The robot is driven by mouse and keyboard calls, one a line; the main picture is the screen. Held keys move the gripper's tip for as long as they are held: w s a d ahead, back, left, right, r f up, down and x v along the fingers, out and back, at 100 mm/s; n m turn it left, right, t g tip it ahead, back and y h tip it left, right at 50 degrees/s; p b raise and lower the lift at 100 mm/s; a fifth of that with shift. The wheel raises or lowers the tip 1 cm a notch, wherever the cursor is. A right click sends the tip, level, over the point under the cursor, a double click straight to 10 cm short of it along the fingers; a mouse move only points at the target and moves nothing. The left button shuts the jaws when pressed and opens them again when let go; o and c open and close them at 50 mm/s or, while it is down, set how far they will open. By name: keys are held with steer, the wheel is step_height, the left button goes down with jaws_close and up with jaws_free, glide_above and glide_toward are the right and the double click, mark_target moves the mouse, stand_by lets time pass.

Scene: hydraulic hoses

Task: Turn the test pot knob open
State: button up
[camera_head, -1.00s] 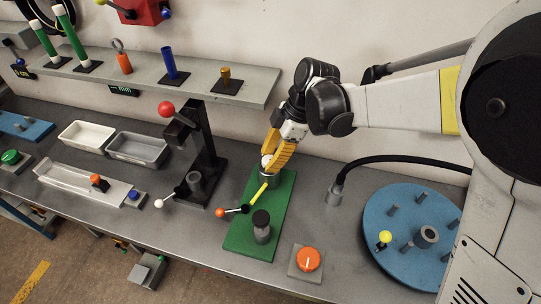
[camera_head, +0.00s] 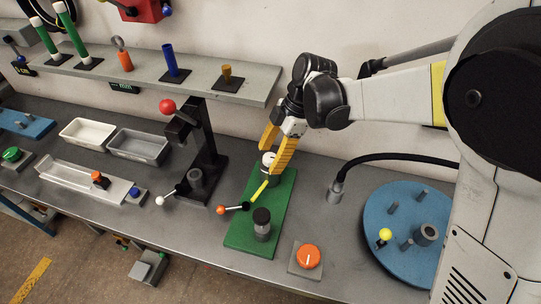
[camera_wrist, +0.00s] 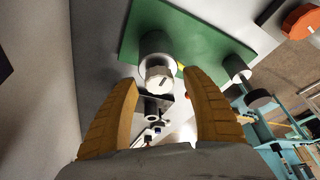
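An orange round knob (camera_head: 308,257) with a white mark sits on a grey square base in front of the green board (camera_head: 245,240). It shows at the top right of the wrist view (camera_wrist: 302,20). The pictures do not label which knob belongs to the test pot. On the board, a grey cylinder holds a white-topped fitting (camera_head: 268,158), seen between my fingers in the wrist view (camera_wrist: 157,77). My gripper (camera_head: 273,157) is open, its yellow fingers apart on either side of the fitting. A black-topped cylinder (camera_head: 262,220) stands at the board's front.
A yellow bar (camera_head: 260,190) and an orange-ended lever (camera_head: 233,208) lie over the board. A black stand (camera_head: 210,160) rises to its left. A blue disc with pegs (camera_head: 393,262) and a black hose (camera_head: 390,159) are at right. A shelf (camera_head: 235,88) overhangs behind.

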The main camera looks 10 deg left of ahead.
steer(key=shift+r, duration=0.1)
steer(key=v, duration=1.2)
steer(key=shift+w, duration=0.1)
steer(key=shift+d, duration=0.15)
steer(key=s+d+m+t+h, duration=0.1)
steer(key=s+d+m+t, duration=0.2)
steer(key=d+m, duration=0.5)
steer(key=s+d+m+t+h, duration=0.1)
steer(key=s+d+m+t, duration=0.2)
steer(key=s+d+m, duration=0.3)
steer(key=s+d+f+m+t+h, duration=0.1)
steer(key=s+d+m+t, duration=0.2)
steer(key=d+m, duration=0.7)
steer(key=shift+s+d+h, duration=0.4)
steer(key=shift+s+d, duration=0.15)
steer(key=shift+s, duration=0.6)
